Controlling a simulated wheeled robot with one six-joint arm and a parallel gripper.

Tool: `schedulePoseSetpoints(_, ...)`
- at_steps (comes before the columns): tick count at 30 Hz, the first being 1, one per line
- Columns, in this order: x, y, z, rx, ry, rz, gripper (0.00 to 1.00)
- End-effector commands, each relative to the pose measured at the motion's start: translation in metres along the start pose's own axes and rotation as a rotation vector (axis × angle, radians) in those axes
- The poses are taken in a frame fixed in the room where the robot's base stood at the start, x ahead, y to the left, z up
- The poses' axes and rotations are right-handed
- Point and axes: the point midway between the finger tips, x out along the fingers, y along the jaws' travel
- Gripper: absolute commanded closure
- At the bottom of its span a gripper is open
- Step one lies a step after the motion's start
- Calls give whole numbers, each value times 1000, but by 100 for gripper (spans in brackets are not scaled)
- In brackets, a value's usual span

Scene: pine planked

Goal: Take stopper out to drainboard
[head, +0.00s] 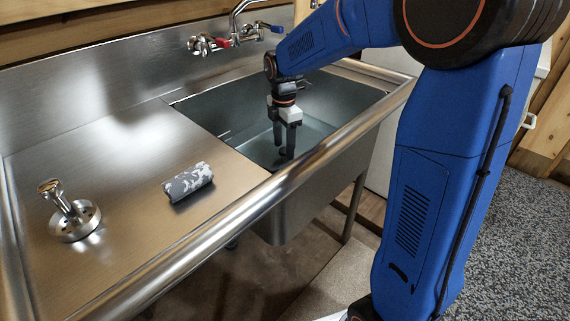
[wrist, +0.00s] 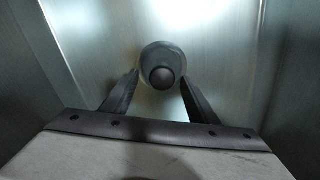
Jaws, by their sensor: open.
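My gripper (head: 284,155) hangs down inside the sink basin (head: 340,100), fingers pointing at its floor. In the wrist view my gripper (wrist: 160,80) is open. A round grey stopper (wrist: 150,55) with a dark round knob (wrist: 162,77) shows between and just beyond the fingertips. The fingers stand on either side of the knob; I cannot tell how far above it they are. In the head view the stopper is hidden. The drainboard (head: 120,150) is the flat steel surface left of the basin.
A metal strainer-like piece with an upright handle (head: 70,218) stands at the drainboard's left. A grey-and-white patterned cylinder (head: 188,182) lies near its right front. The drainboard's back is clear. A raised rim (head: 250,200) runs along the front; a tap (head: 237,20) is behind.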

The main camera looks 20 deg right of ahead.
Motion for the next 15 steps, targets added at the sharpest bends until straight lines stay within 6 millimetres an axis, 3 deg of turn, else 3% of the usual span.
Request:
schedulePoseSetpoints(9, 40, -4, 2, 0, 0, -4, 46)
schedulePoseSetpoints(15, 46, -3, 2, 0, 0, -1, 46)
